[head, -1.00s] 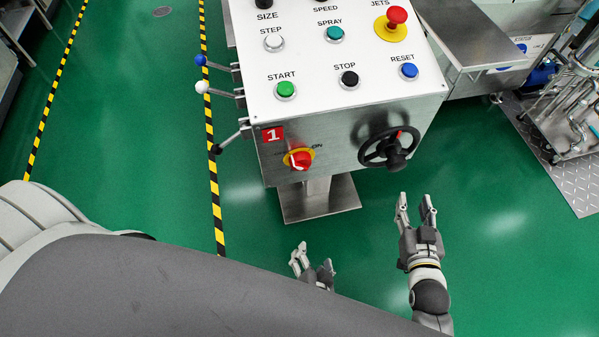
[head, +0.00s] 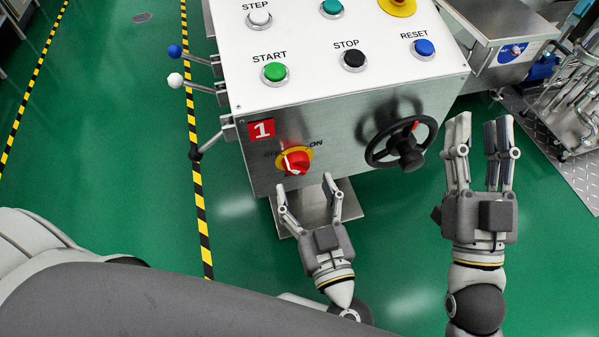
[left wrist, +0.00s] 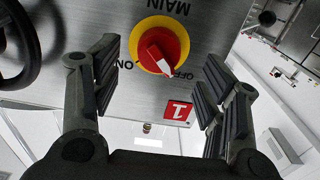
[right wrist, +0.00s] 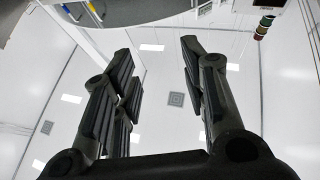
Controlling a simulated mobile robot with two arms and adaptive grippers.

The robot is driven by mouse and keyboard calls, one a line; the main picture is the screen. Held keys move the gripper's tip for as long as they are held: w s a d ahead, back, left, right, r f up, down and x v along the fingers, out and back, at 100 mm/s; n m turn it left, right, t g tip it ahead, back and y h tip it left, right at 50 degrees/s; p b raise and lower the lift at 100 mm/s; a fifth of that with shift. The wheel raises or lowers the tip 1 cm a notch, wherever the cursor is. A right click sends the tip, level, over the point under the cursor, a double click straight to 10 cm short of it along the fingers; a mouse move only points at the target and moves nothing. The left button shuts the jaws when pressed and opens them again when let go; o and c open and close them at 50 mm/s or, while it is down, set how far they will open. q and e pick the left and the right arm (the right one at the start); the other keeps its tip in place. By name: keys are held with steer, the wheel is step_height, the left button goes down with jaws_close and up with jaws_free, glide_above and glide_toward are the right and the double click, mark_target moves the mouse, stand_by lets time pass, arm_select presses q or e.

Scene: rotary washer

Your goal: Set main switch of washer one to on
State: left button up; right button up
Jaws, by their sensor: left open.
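The main switch is a red knob on a yellow ring (head: 296,161), on the front of the washer panel marked with a red "1" label (head: 261,129). In the left wrist view, upside down, the knob (left wrist: 172,45) has a white pointer directed towards the OFF text, with ON on the other side. My left gripper (head: 305,188) is open and empty, just below and in front of the knob, fingers pointing at the panel. In the left wrist view its fingers (left wrist: 155,85) flank the knob, apparently without touching. My right gripper (head: 479,135) is open and empty, right of the panel.
A black handwheel (head: 402,143) sits right of the switch on the panel front. Green start (head: 274,72), black stop (head: 353,59) and blue reset (head: 424,47) buttons are on top. Levers with blue and white balls (head: 175,80) stick out left. Green floor is clear in front.

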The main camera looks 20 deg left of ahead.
mark_target(299, 174)
arm_select(q)
steer(key=shift+x, duration=2.35)
steer(key=c, duration=1)
